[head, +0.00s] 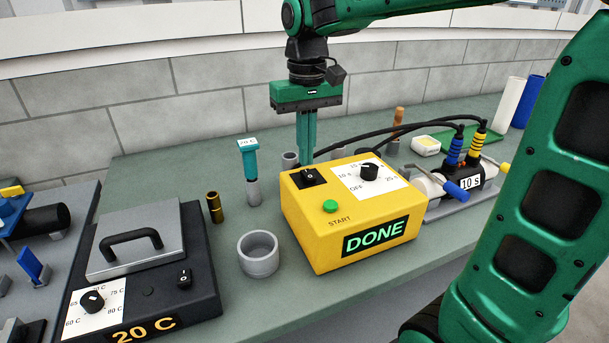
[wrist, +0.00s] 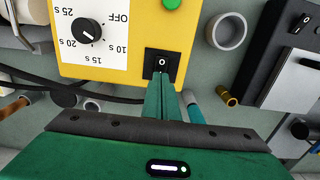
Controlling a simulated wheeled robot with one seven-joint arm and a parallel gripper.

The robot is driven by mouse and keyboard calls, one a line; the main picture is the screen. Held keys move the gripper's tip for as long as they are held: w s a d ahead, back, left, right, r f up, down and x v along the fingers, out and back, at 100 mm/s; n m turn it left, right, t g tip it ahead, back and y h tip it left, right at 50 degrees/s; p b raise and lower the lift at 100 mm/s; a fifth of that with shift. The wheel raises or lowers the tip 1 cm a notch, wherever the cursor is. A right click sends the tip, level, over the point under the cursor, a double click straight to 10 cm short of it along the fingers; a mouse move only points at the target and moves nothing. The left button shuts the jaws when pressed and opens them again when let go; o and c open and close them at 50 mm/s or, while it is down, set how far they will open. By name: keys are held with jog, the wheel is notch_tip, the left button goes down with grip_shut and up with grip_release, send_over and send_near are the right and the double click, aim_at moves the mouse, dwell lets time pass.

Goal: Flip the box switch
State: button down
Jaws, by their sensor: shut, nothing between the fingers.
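The yellow box (head: 312,240) stands on the green bench, its display reading "DONE". Its black switch (head: 309,177), marked 0, is on the top face at the back left corner. The switch also shows in the wrist view (wrist: 162,63), just beyond my fingertips. My gripper (head: 305,155) points down at the back edge of the box, close behind the switch. Its fingers (wrist: 163,82) are shut with nothing between them. I cannot tell whether the fingertips touch the switch.
The box also has a dial (head: 369,172) and a green START button (head: 330,206). A grey cup (head: 258,256) and a brass cylinder (head: 214,207) stand left of it. A hot plate unit (head: 140,250) is further left. Black cables (head: 400,131) run behind the box.

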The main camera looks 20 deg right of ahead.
aim_at(306, 171)
jog(key=shift+f, duration=0.9)
dwell(0.8)
notch_tip(306, 171, up, 7)
dwell(0.9)
dwell(0.4)
